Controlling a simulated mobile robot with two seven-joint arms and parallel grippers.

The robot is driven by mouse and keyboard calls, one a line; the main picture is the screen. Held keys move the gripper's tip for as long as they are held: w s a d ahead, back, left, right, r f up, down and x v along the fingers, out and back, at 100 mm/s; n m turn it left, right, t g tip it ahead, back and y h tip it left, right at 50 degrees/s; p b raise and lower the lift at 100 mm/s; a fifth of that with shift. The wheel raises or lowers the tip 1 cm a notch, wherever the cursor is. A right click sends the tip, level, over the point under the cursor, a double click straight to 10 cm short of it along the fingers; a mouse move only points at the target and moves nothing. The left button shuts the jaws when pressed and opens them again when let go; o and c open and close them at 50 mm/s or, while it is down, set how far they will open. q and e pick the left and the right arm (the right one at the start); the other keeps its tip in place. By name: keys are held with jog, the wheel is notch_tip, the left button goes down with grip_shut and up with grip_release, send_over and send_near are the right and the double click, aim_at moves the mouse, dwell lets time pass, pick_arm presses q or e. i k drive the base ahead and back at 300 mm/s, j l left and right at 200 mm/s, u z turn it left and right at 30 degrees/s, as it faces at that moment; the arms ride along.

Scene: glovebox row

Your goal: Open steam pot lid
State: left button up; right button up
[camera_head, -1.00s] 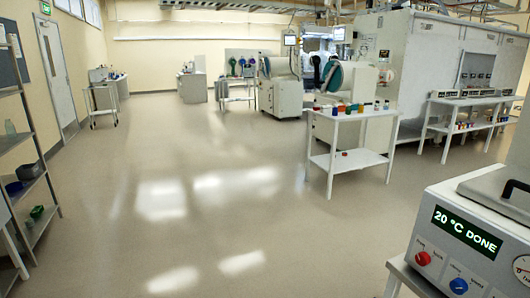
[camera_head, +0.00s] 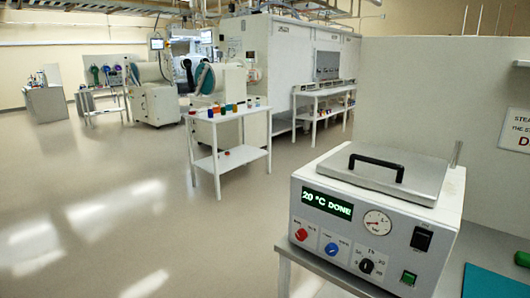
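The steam pot (camera_head: 340,240) is a white box-shaped unit on a bench at the right of the head view. Its flat metal lid (camera_head: 410,172) is down on top and has a black bar handle (camera_head: 377,161). The green display (camera_head: 327,203) reads "20 °C DONE". Its front also carries a red knob, a blue knob, a dial gauge, a black knob, a black switch and a green button. Neither of my grippers shows in the view.
The pot's bench (camera_head: 318,264) has a blue mat (camera_head: 494,284) to the right, beside a pale partition (camera_head: 432,100). A white table (camera_head: 228,115) with small coloured containers stands further back. The floor (camera_head: 130,220) left of the bench is clear.

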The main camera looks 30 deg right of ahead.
aim_at(417, 178)
jog(key=z, duration=1.65)
